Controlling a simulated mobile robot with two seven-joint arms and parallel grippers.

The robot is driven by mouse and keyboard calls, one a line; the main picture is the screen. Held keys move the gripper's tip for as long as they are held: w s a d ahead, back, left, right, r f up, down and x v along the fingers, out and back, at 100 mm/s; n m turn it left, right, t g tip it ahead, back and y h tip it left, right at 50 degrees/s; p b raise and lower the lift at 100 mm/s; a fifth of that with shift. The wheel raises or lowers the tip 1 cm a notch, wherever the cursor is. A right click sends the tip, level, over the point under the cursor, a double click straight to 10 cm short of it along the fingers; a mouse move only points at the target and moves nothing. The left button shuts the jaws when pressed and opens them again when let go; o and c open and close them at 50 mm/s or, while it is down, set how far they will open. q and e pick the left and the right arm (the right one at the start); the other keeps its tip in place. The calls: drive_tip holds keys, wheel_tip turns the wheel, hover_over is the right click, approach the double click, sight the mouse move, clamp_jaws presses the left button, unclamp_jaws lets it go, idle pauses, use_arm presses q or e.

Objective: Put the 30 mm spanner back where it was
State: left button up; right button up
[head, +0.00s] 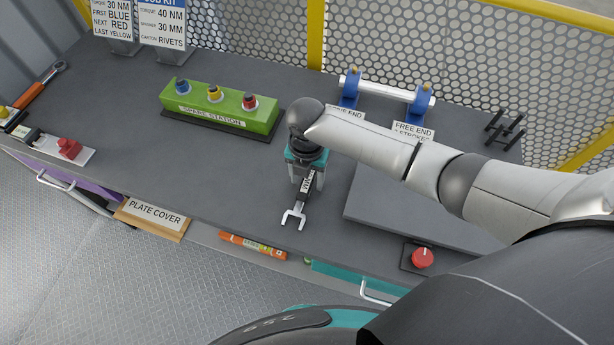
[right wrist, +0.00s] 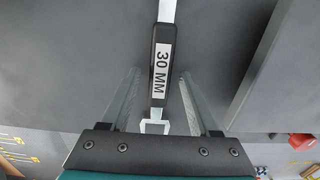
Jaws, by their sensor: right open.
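The 30 mm spanner (head: 293,216) has a silver open-ended head and a black handle with a white "30 MM" label. It appears to lie on the grey bench, its open jaw toward the front edge. My right gripper (head: 305,184) is directly over its handle and hides part of it. In the right wrist view the spanner (right wrist: 161,60) runs lengthwise between the two fingers of my open right gripper (right wrist: 159,76), with a gap on each side. My left gripper is not in view.
A green spare station (head: 222,107) stands left of my right gripper. A raised grey plate (head: 385,205) lies to the right, with a red knob (head: 422,258) in front. A black pegged rack (head: 505,128) stands at the back right. Bench left of the spanner is clear.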

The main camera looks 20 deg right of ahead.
sight(306, 182)
wheel_tip(306, 182, up, 12)
drive_tip(key=p, duration=0.1)
drive_tip(key=shift+r, duration=0.15)
idle(0.5)
